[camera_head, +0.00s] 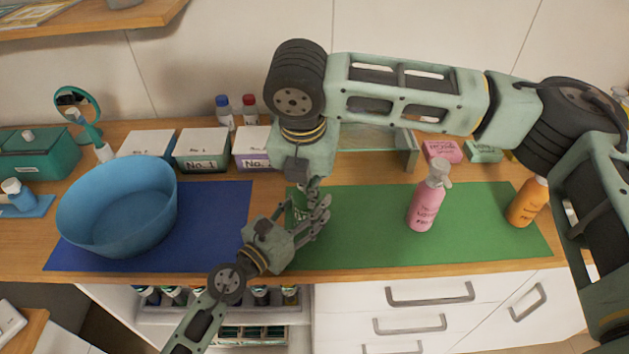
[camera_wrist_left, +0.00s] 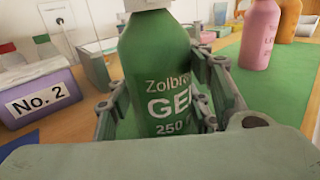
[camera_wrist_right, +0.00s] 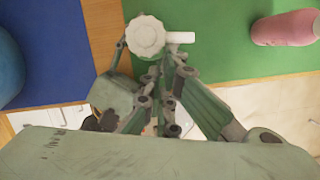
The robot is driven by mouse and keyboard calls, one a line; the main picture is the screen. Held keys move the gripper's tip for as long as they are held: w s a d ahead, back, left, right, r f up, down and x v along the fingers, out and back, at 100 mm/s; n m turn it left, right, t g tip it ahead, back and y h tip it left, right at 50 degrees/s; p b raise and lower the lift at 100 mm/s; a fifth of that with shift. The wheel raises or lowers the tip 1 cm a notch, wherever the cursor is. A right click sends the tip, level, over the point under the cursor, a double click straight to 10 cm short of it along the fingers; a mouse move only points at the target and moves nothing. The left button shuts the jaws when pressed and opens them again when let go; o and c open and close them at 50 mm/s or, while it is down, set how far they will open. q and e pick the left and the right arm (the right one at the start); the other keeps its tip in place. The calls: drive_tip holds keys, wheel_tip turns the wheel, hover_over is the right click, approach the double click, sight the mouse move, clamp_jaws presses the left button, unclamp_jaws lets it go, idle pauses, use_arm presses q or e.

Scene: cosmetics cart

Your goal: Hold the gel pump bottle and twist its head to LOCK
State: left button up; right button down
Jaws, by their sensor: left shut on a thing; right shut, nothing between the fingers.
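The green gel pump bottle (camera_wrist_left: 160,80) stands upright between the fingers of my left gripper (camera_wrist_left: 158,118), which is shut on its body. In the head view the bottle (camera_head: 298,203) is mostly hidden by my left gripper (camera_head: 315,217) and my right gripper (camera_head: 304,183). The white pump head (camera_wrist_right: 146,37) shows from above in the right wrist view, its nozzle pointing right in that picture. My right gripper (camera_wrist_right: 166,68) is shut and empty, fingers down, close beside the head; I cannot tell whether they touch. No lock marking is legible.
A pink pump bottle (camera_head: 427,205) and an orange bottle (camera_head: 525,203) stand on the green mat (camera_head: 470,245). A blue bowl (camera_head: 118,212) stands on the blue mat (camera_head: 225,225). Labelled boxes (camera_head: 201,150) line the back.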

drive_tip(key=s+a+r, duration=0.1)
drive_tip(key=s+r, duration=0.5)
drive_tip(key=r, duration=0.3)
drive_tip(key=shift+s+r, duration=0.2)
drive_tip(key=shift+r, duration=0.1)
drive_tip(key=shift+a, duration=0.1)
use_arm(q)
drive_tip(key=o, duration=1.5)
